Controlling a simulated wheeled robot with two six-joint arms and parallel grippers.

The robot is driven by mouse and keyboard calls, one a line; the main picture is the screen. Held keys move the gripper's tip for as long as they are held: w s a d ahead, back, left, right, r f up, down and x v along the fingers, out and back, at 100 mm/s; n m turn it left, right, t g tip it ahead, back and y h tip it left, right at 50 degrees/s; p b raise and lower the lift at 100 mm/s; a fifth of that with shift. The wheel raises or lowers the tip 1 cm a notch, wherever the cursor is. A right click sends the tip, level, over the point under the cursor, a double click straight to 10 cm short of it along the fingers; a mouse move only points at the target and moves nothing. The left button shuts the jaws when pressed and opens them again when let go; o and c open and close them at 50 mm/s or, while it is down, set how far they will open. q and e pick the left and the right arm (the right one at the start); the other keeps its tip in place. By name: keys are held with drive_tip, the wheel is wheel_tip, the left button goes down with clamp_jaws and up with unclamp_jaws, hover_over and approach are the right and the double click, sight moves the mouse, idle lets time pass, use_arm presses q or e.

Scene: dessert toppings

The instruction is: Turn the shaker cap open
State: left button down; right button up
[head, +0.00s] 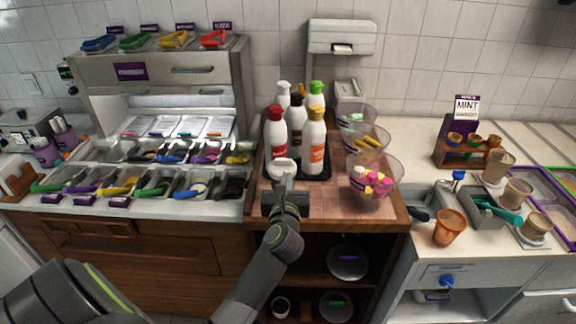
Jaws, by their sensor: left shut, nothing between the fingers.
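My left gripper (286,182) reaches in from the lower left over the front of the wooden-topped counter. It is shut, with nothing between its fingers. A round white piece (283,165) shows just beyond its fingertips, partly hidden by the gripper; I cannot tell for sure whether it is the shaker's cap, whether it is open, or whether the fingers touch it. Behind it stand several white bottles, including one with a red cap (276,138) and one with an orange label (314,147). My right gripper is not in view.
The bottles share a black tray (320,174). Clear bowls of sweets (374,183) stand close on the right. Topping bins with coloured scoops (150,182) line the left counter. An orange cup (450,228) stands on the right. The wooden top's front right (350,215) is clear.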

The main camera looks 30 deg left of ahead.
sight(289, 162)
use_arm(q)
drive_tip(key=shift+p+x, duration=0.45)
drive_tip(key=shift+x, duration=2.25)
drive_tip(key=shift+d, duration=0.1)
drive_tip(key=shift+w+d+n+y+b, duration=0.1)
drive_tip(key=shift+n+y+b, duration=0.2)
drive_tip(key=shift+y+b, duration=0.15)
